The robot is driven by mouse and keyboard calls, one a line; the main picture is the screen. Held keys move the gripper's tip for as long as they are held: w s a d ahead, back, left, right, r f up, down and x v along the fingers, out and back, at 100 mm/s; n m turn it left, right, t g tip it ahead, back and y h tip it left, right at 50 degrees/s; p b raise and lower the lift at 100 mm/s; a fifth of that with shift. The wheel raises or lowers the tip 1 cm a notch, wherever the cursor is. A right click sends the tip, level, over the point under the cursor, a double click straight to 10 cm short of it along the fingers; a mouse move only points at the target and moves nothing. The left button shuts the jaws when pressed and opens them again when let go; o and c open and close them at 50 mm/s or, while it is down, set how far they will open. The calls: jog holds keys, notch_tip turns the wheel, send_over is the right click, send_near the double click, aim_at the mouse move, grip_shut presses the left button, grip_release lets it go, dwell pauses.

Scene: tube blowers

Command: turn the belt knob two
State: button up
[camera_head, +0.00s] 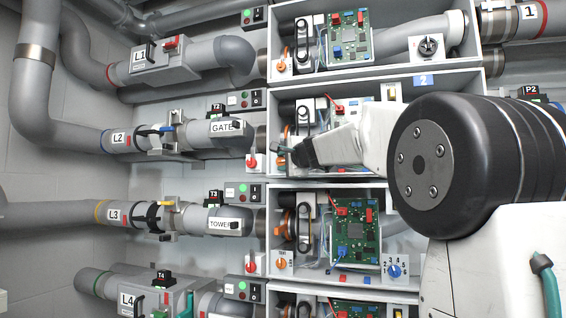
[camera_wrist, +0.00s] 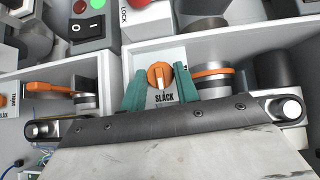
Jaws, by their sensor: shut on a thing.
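The belt knob two (camera_wrist: 159,76) is an orange round knob with a pale pointer line on a white plate in the wrist view. The word SLACK is printed below it, and any other wording on the plate is hidden by the fingers. My gripper (camera_wrist: 159,84) has its two teal fingers on either side of the knob, closed on it. In the camera_head view my gripper (camera_head: 291,152) reaches in from the right to the left edge of the second bay, and it covers the knob there.
A red lock knob (camera_head: 252,162) and a black switch (camera_wrist: 86,27) sit close to the left. An orange-banded belt fitting (camera_wrist: 211,82) is just right of the knob. Bay walls (camera_head: 330,183) with circuit boards lie around my arm. Another orange knob (camera_head: 281,264) is in the bay below.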

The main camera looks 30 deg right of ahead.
jog(key=n+g, duration=0.3)
jog(key=shift+w+r+g, duration=0.1)
jog(key=shift+r+g, duration=0.15)
jog(key=shift+g, duration=0.05)
jog(key=n+g, duration=0.1)
jog(key=n+g+h, duration=0.1)
jog(key=shift+w+a+r+g, duration=0.1)
jog(key=shift+w+a+g, duration=0.05)
jog(key=shift+g, duration=0.15)
jog(key=n+g+h, duration=0.1)
jog(key=g+h, duration=0.1)
jog(key=g, duration=0.1)
jog(key=shift+w+a+r+n, duration=0.1)
jog(key=shift+w+a+n, duration=0.1)
jog(key=shift+n, duration=0.2)
jog(key=shift+w+n+g+h, duration=0.15)
jog(key=shift+n+g+h, duration=0.75)
jog(key=shift+g, duration=0.4)
jog(key=shift+r, duration=0.1)
jog(key=o, duration=0.7)
